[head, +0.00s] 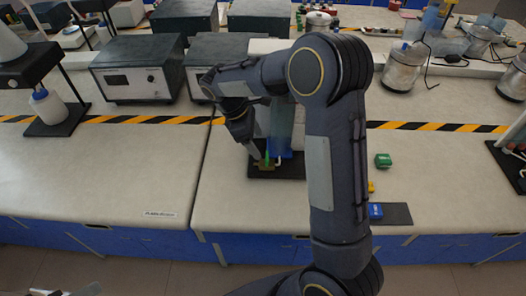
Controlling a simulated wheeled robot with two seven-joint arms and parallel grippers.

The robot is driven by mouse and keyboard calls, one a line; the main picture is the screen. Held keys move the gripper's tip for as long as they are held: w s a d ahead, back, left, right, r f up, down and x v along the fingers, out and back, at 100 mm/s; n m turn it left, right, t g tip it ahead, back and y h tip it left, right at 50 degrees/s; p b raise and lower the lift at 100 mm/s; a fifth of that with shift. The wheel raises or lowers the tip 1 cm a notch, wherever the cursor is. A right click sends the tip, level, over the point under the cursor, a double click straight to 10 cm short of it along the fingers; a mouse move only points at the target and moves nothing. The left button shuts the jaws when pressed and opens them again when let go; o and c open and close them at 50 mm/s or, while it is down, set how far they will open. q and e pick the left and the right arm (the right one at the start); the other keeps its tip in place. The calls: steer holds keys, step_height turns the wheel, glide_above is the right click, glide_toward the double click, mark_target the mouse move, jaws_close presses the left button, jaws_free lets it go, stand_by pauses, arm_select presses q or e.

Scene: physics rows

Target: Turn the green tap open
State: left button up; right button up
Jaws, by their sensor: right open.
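The green tap (267,157) is a small upright green piece, seen low behind the fingers of my right gripper. It sits by a brass-coloured fitting (263,166) over a dark base plate (290,172) on the bench. My right gripper (259,153) points down at the tap, with its fingers open and very close to it. I cannot tell whether they touch it. My right arm hides part of the stand behind. My left gripper does not show.
Grey instrument boxes (137,70) stand at the back. The bench's left front (110,170) is clear.

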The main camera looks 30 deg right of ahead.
mark_target(267, 159)
steer(key=x, duration=0.6)
steer(key=shift+f, duration=0.15)
steer(key=shift+c, duration=0.3)
steer(key=c, duration=0.9)
